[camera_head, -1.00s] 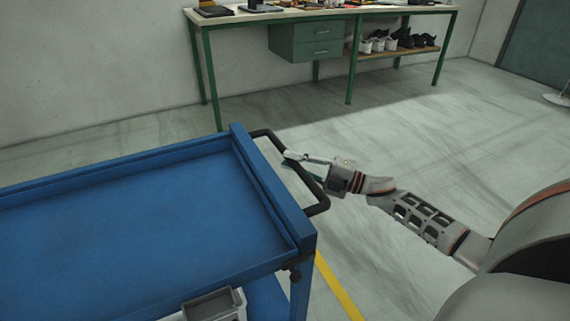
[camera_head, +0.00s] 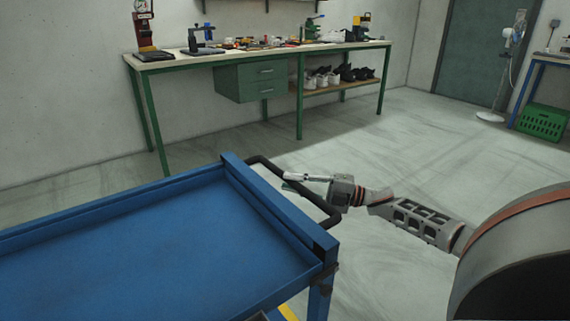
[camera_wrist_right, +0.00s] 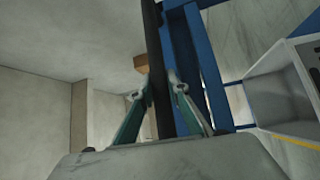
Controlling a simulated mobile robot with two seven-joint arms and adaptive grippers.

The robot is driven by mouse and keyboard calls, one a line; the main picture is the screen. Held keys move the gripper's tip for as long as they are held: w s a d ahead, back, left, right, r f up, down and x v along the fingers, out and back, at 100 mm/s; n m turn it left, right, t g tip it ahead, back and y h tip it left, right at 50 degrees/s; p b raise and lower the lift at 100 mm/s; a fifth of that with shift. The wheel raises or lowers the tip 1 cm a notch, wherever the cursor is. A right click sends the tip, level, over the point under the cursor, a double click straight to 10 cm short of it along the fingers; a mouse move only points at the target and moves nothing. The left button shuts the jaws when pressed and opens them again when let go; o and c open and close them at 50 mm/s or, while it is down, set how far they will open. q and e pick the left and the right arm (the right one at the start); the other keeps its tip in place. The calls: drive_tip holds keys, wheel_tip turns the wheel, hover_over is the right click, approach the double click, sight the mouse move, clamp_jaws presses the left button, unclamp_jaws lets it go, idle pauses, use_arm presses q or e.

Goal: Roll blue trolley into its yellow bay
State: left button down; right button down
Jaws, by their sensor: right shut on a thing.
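The blue trolley (camera_head: 170,255) fills the lower left of the head view, with an empty top tray and a black push handle (camera_head: 327,214) at its right end. My right gripper (camera_head: 290,178) is shut on the handle. In the right wrist view the gripper's two fingers (camera_wrist_right: 157,95) stand on either side of the dark handle bar (camera_wrist_right: 158,75), with the trolley's blue frame (camera_wrist_right: 207,70) just beyond. A short piece of yellow floor line (camera_head: 288,313) shows beside the trolley's leg at the bottom; the rest of the bay is out of view or hidden. My left gripper is not in view.
A green-legged workbench (camera_head: 190,64) with tools on top and shoes on its shelf stands along the back wall. A white fan (camera_head: 500,75) and a green crate (camera_head: 543,122) are at the far right. The floor between trolley and bench is clear.

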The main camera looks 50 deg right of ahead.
drive_tip(key=shift+d, duration=0.1)
idle(0.3)
drive_tip(key=c, duration=1.9)
unclamp_jaws()
drive_tip(key=v, duration=1.2)
drive_tip(key=shift+r, duration=0.1)
